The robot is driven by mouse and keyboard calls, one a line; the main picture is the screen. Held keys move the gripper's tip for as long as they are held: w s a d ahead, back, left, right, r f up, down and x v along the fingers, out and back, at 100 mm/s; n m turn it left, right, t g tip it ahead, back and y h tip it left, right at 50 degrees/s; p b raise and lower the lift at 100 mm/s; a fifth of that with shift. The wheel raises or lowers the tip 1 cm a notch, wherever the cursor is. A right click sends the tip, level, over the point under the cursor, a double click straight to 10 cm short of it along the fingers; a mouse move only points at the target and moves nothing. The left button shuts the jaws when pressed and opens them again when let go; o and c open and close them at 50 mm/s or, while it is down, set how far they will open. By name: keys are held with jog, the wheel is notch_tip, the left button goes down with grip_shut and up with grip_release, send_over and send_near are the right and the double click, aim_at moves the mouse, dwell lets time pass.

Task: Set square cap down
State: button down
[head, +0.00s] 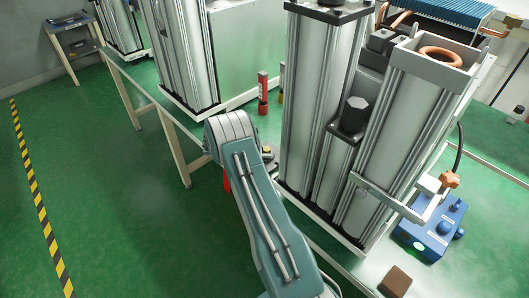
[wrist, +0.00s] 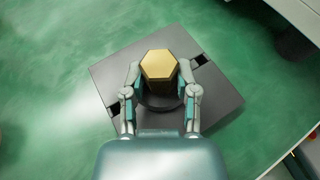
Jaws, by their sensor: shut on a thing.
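The square cap (wrist: 222,102) is a dark grey square plate with two small dark slots and a gold hexagonal knob (wrist: 159,65) in its middle. My gripper (wrist: 161,84) is shut on the knob, with one finger on each side of it. Green floor shows around the plate in the wrist view, and the cap looks held in the air above it. In the head view my arm hides most of the gripper and cap. A small dark and yellow patch (head: 267,151) beyond the arm may be part of them; I cannot tell.
Tall silver columns (head: 318,100) stand on a bench to the right of my arm. One column (head: 405,125) has a copper ring (head: 440,56) at its top. A blue device (head: 432,230) and a brown block (head: 397,281) lie near the front. Open green floor (head: 110,190) is at left.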

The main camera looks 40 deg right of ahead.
jog(key=shift+f, duration=0.1)
jog(key=shift+c, duration=1.9)
grip_release()
